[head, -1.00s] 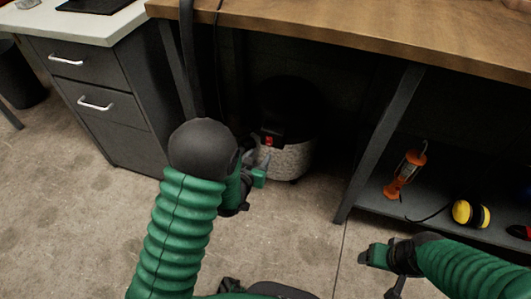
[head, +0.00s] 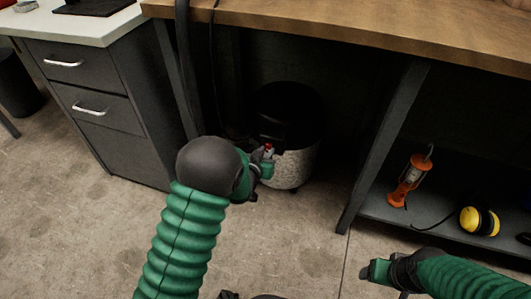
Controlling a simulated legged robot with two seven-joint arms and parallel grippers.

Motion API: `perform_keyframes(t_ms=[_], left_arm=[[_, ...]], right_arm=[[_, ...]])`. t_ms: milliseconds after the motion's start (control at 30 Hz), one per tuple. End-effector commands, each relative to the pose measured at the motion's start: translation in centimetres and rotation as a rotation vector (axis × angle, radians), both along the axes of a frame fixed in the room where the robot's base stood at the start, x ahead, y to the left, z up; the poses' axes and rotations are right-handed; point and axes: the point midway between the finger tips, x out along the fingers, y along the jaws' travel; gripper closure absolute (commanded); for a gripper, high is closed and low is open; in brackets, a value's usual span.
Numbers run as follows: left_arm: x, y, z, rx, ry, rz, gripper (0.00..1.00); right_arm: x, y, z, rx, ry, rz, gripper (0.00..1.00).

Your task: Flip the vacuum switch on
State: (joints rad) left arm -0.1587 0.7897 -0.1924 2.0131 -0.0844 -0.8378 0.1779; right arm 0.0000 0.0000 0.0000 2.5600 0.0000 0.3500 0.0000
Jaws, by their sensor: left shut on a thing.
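The vacuum (head: 296,165) stands on the floor under the wooden workbench, with a dark top and a speckled grey drum. Its small red switch (head: 268,147) shows on a dark box at its front. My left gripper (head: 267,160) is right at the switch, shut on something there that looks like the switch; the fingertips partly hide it. My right gripper (head: 371,270) is at the lower right, away from the vacuum, and its jaw gap is not clear.
A wooden workbench (head: 350,32) overhangs the vacuum, with a slanted dark leg (head: 385,145) to its right. A grey drawer cabinet (head: 105,110) stands left. An orange work lamp (head: 409,182) and yellow earmuffs (head: 479,221) lie on the low shelf. The floor in front is open.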

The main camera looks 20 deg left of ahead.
Motion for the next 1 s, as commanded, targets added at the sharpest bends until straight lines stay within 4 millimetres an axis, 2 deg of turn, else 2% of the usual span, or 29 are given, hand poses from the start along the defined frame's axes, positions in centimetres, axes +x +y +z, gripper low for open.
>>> perform_keyframes(t_ms=[233,400,567,900,933,1000], left_arm=[[0.0,0.0,-0.2,-0.001,-0.004,0.0,1.0],[-0.1,0.0,-1.6,-0.006,-0.108,0.001,1.0],[0.0,0.0,-1.5,-0.01,-0.228,0.001,1.0],[-0.1,0.0,-0.9,-0.009,-0.257,-0.001,1.0],[-0.1,0.0,-0.9,-0.009,-0.257,-0.001,0.77],[-0.1,0.0,-0.9,-0.009,-0.257,-0.001,0.68]], right_arm=[[0.0,0.0,-0.2,0.0,0.0,0.0,0.3],[0.0,0.0,-3.2,0.0,0.0,0.0,0.3],[0.0,0.0,-5.1,0.0,0.001,0.0,0.3],[0.0,0.0,-5.0,0.0,0.0,0.0,0.3],[0.0,0.0,-5.0,0.0,0.0,0.0,0.3],[0.0,0.0,-5.0,0.0,0.0,0.0,0.3]])
